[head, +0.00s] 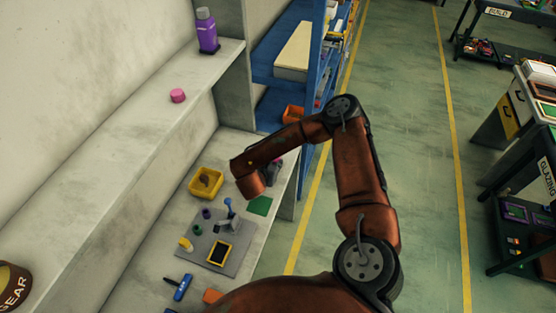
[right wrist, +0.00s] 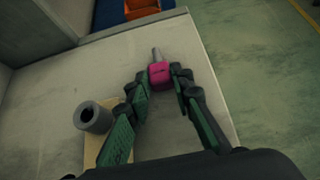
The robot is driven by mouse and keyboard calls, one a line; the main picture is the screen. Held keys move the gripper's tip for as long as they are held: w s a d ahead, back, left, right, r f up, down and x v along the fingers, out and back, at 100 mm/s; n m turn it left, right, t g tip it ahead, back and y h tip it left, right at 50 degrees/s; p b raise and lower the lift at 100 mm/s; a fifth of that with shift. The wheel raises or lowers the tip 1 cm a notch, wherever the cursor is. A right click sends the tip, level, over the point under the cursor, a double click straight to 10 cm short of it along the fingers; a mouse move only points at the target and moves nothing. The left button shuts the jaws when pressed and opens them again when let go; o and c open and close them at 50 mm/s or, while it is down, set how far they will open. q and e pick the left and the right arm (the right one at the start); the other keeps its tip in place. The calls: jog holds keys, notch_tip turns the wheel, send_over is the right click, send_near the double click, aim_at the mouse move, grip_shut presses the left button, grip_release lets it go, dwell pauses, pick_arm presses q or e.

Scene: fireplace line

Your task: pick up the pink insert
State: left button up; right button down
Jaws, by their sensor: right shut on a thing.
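The pink insert (right wrist: 160,74) is a small pink block with a grey pin sticking out of its far side. It is between the fingertips of my right gripper (right wrist: 161,82), which is shut on it over the pale bench top. In the head view a small pink patch (head: 277,162) shows beside my right wrist, and my arm hides most of the gripper there. My left gripper is not in view.
A grey hollow cylinder (right wrist: 93,117) stands left of my right gripper by a tan board (right wrist: 94,147). A yellow bin (head: 192,184), a grey mat (head: 196,256) with small parts and a green sheet (head: 260,206) lie on the bench. A pink cylinder (head: 177,96) and purple bottle (head: 207,33) stand on the upper shelf.

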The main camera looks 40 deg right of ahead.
jog(key=shift+r, duration=0.1)
dwell(0.3)
jog(key=shift+r+p, duration=0.45)
jog(key=shift+r, duration=0.15)
notch_tip(320, 180, up, 7)
jog(key=p, duration=0.4)
dwell(0.4)
dwell(0.5)
